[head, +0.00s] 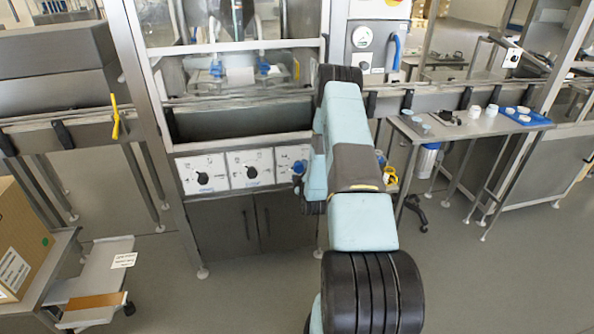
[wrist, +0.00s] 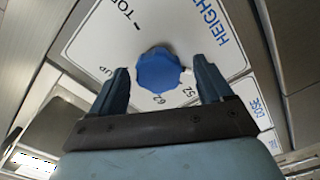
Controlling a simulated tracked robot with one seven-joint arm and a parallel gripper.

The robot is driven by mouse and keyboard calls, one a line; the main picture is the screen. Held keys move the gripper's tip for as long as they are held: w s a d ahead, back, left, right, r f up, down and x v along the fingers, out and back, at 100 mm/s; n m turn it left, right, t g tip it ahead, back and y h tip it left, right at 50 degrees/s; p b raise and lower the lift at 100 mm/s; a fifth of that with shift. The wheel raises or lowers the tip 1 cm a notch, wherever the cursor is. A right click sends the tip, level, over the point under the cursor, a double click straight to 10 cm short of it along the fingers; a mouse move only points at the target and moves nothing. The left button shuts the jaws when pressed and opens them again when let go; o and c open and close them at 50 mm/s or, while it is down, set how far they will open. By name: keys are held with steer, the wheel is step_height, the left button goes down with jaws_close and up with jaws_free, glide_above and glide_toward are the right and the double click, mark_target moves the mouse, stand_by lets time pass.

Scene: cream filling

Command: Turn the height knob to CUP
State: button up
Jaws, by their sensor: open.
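The blue height knob (wrist: 158,70) sits on a white panel (wrist: 105,38) marked HEIGHT, with TOP, 62, 52 and a partly covered label ending in "UP" around it. A small white mark shows at the knob's right edge in the wrist view. My gripper (wrist: 160,68) is open, one finger on each side of the knob, with gaps visible in the picture. I cannot tell whether the fingertips reach the knob's depth. In the head view the blue knob (head: 298,167) shows on the right-hand panel, beside my arm, which covers part of that panel.
Two more white panels with black knobs, the left one (head: 203,174) and the middle one (head: 250,168), lie left of the height panel. Cabinet doors (head: 240,225) are below. A side table (head: 465,125) with small items stands right of my arm. Open floor lies in front.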

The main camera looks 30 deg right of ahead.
steer(key=shift+x, duration=1.4)
